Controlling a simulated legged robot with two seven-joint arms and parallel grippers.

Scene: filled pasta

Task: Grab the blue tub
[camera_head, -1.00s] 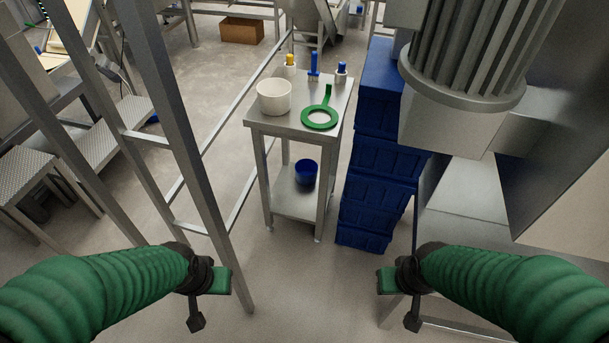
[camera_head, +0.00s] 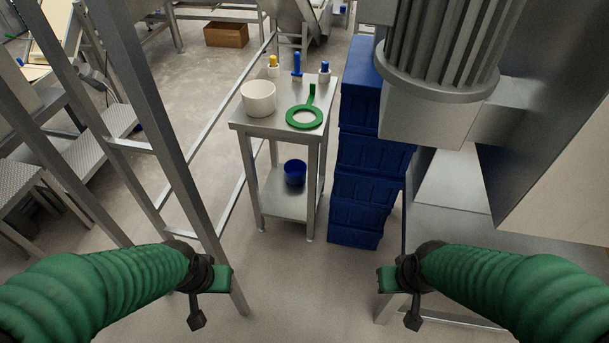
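The blue tub (camera_head: 295,173) is small and round and stands upright on the lower shelf of a small steel table (camera_head: 283,205). The table top is above it, and a front leg stands just to its right. My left gripper (camera_head: 221,281) is at the lower left, nearer to me than the table and well apart from the tub. My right gripper (camera_head: 388,281) is at the lower right, also apart from the tub. Nothing shows in either gripper. I cannot tell whether their fingers are open or shut.
The table top holds a white tub (camera_head: 258,98), a green ring tool (camera_head: 304,117), a blue-handled brush (camera_head: 297,66) and two bottles. Stacked blue crates (camera_head: 370,155) stand right of the table. A steel frame (camera_head: 165,150) rises at left, machinery (camera_head: 440,60) at right. Floor in front is clear.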

